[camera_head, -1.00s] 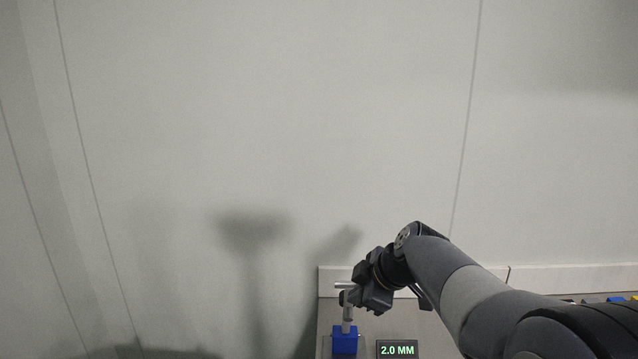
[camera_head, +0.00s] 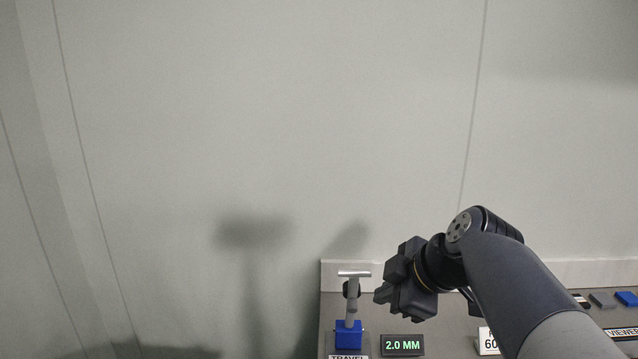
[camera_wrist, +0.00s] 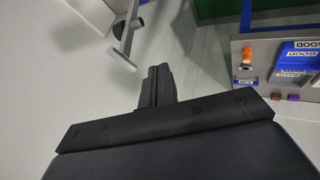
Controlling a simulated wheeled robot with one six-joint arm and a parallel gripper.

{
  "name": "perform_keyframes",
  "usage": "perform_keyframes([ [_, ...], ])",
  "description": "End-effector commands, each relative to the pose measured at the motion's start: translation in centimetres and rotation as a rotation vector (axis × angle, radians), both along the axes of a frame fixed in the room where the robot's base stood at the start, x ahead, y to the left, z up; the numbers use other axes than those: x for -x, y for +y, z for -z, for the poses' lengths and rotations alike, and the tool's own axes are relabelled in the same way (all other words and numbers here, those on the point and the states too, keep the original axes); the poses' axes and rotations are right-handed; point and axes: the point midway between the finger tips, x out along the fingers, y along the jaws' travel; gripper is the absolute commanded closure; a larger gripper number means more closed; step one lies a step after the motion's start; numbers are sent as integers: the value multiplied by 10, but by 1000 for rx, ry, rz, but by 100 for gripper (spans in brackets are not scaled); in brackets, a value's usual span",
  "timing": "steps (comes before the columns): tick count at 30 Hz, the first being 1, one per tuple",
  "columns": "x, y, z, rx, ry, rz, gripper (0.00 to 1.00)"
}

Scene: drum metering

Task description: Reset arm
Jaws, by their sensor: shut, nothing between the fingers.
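My gripper (camera_head: 384,292) is shut and empty, with dark fingers pointing left in the head view. It is just right of a silver T-shaped handle (camera_head: 354,274) on a post above a blue block (camera_head: 348,335), with a gap between them. In the wrist view my shut fingers (camera_wrist: 157,80) point up the picture, and the handle (camera_wrist: 122,58) stands to their upper left, apart from them.
A display reading 2.0 MM (camera_head: 403,345) stands right of the blue block. A partly hidden white sign (camera_head: 488,341) and small items, including a blue one (camera_head: 626,298), lie farther right. A pale wall rises behind the bench. The wrist view shows a blue GOOD label (camera_wrist: 301,57).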

Motion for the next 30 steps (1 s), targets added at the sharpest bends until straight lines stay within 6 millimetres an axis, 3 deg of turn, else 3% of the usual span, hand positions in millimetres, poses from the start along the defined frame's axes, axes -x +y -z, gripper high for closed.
perform_keyframes([
  [4,15,-12,-22,4,-3,3,100],
  [16,7,-37,10,275,25,0,100],
  [30,-1,-61,26,557,2,-52,100],
])
